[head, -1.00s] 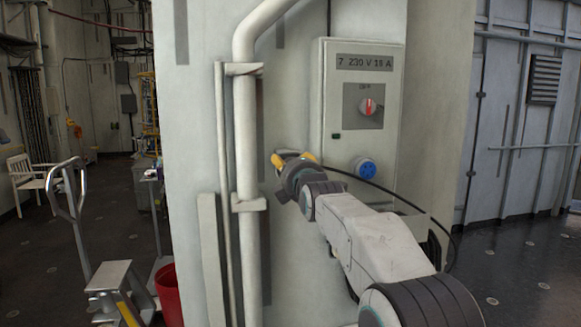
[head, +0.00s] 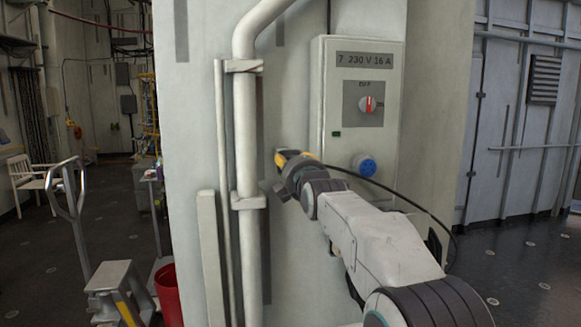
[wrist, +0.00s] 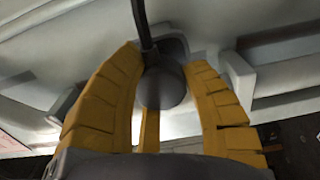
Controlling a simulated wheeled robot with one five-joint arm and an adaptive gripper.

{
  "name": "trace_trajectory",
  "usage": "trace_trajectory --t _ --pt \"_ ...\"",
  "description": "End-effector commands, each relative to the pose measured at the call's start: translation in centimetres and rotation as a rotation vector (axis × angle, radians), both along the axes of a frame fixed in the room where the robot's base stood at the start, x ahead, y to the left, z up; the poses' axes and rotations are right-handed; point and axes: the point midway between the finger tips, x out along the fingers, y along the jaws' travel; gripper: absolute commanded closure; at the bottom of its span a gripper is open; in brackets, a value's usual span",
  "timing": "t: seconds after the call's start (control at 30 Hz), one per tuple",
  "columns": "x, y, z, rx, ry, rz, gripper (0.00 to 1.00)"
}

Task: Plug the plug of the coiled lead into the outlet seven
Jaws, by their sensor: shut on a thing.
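My gripper (head: 283,158) is in front of the wall, to the left of the outlet box. In the wrist view its yellow fingers (wrist: 160,110) are shut around a dark rounded plug (wrist: 162,88). A black lead (wrist: 143,25) runs from the plug and, in the head view, arcs right over my arm. Outlet seven is a grey box (head: 325,110) labelled "7 230 V 16 A", with a red and white rotary switch (head: 368,104) and a round blue socket (head: 365,166) low on its front. The socket is right of my gripper, apart from it. The plug is hidden in the head view.
A vertical pipe (head: 246,150) with brackets stands just left of my gripper. Dark floor (head: 520,260) is open at the right.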

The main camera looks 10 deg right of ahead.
Motion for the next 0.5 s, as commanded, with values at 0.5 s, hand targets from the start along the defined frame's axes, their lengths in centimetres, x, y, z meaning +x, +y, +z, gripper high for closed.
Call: trace_trajectory --t 0.5 --pt "-1.9 0.0 -0.1 0.000 -0.001 0.000 0.94"
